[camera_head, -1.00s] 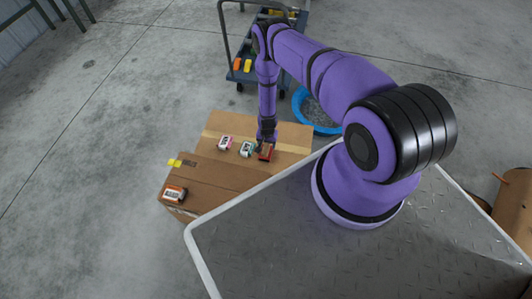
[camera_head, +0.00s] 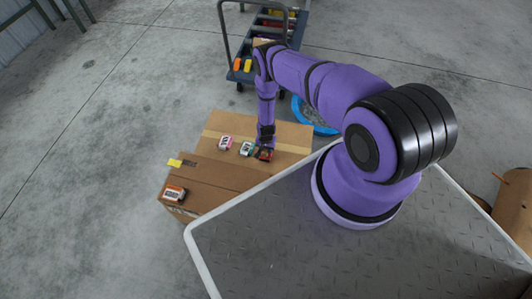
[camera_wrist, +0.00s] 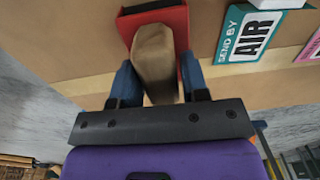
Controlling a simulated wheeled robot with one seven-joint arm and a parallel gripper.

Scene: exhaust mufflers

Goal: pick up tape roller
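The tape roller, a red body (camera_wrist: 160,22) with a tan roll (camera_wrist: 155,55), lies at the top centre of the wrist view. In the head view the red item (camera_head: 265,155) is on the cardboard box, partly hidden by my gripper. My gripper (camera_wrist: 158,80) has its two blue fingers apart, one on each side of the tan roll. Slim gaps seem to show beside the roll, so I see no clear grip. In the head view my gripper (camera_head: 265,146) points down over it.
A teal and white item (camera_head: 246,149) marked "SEND BY AIR" lies close to the left, and a pink and white one (camera_head: 226,143) beyond it. An orange and white item (camera_head: 174,194) sits on the nearer box (camera_head: 205,185). A blue tub (camera_head: 315,120) and a cart (camera_head: 238,76) stand behind.

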